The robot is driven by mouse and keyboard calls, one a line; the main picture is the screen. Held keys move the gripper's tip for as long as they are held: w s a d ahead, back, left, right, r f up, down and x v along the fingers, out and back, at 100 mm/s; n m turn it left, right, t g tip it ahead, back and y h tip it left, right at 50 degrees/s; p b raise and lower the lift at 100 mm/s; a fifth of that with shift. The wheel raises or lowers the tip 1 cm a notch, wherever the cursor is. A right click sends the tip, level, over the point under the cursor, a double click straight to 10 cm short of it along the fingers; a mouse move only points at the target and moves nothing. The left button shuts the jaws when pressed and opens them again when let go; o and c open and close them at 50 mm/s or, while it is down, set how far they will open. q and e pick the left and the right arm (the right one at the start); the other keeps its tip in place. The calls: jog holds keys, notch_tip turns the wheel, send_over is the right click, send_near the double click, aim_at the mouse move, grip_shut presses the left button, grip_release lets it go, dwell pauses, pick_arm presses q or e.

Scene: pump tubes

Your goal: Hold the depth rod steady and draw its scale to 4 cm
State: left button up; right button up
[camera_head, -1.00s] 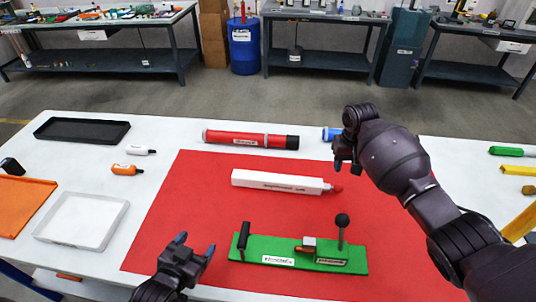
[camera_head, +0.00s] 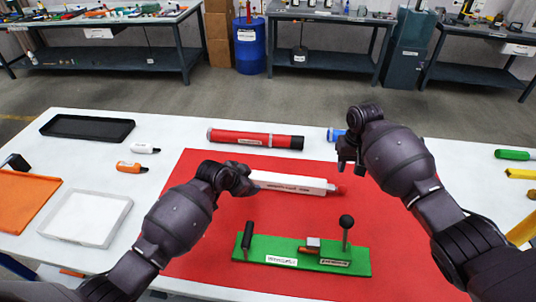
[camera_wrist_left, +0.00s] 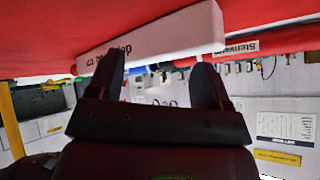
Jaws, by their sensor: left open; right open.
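The depth rod (camera_head: 292,182) is a white square bar with a printed label and a red end piece (camera_head: 336,188) at its right. It lies on the red mat. My left gripper (camera_head: 246,182) is at the rod's left end and hides that end. In the left wrist view the rod (camera_wrist_left: 165,38) crosses in front of the two open fingers (camera_wrist_left: 158,75); I cannot tell whether they touch it. My right gripper (camera_head: 345,163) is open and empty above the mat's back right, up and right of the red end piece. The scale's marks cannot be read.
A red tube (camera_head: 255,139) with a black end lies behind the rod. A green board (camera_head: 300,256) with an upright black-knobbed lever (camera_head: 346,235) stands in front. A white tray (camera_head: 85,218) and a black tray (camera_head: 87,127) are at the left. A blue item (camera_head: 335,134) is partly hidden behind my right arm.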

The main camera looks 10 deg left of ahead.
aim_at(280, 177)
pick_arm(q)
jog(key=w+d+r+m+g, duration=0.2)
jog(key=w+m+g, duration=0.1)
jog(key=shift+w+d+r, duration=0.15)
jog(key=shift+w+d, duration=0.1)
jog(key=shift+d, duration=0.1)
jog(key=d+r+m+g, duration=0.1)
jog(key=m, duration=0.1)
jog(key=w+d+r+m+g, duration=0.1)
jog(key=r+m+g, duration=0.1)
jog(key=shift+w+d+r+g, duration=0.1)
jog(key=shift+d+r+g, duration=0.1)
jog(key=shift+d+g, duration=0.1)
jog(key=shift+d+r+m+g, duration=0.25)
jog(key=shift+r+m+g, duration=0.25)
jog(key=shift+r+m, duration=0.1)
jog(key=x, duration=1)
jog(key=shift+d+f, duration=0.2)
jog(key=shift+d, duration=0.15)
